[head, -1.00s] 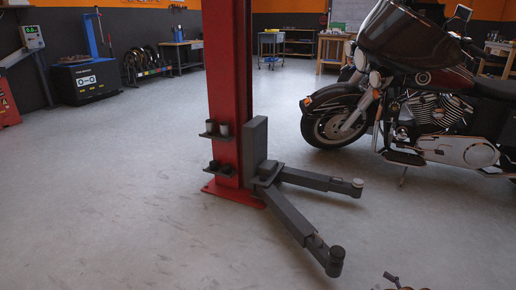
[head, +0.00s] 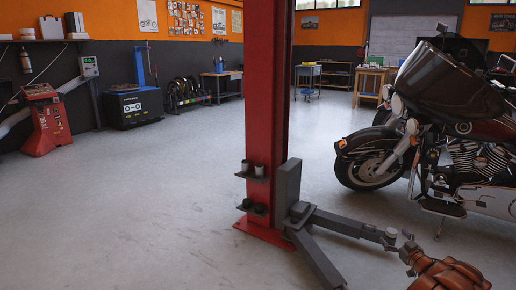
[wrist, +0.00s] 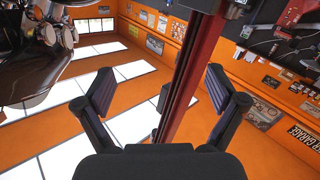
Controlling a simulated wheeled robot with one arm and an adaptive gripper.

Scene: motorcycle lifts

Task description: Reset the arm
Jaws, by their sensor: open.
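My gripper (wrist: 158,92) shows in the wrist view with its two dark fingers spread wide. It is open and nothing is between the fingers. Behind the gap runs the red lift post (wrist: 190,75), apart from the fingers. In the head view a copper-brown ribbed part, which looks like part of my arm, rises from the lower right corner. I cannot make out the fingers there.
The red lift post (head: 267,120) stands in the middle, its dark swing arms (head: 345,222) low over the floor. A motorcycle (head: 455,130) stands at right. A red machine (head: 47,120) and a black machine (head: 133,104) line the left wall. The left floor (head: 130,200) is clear.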

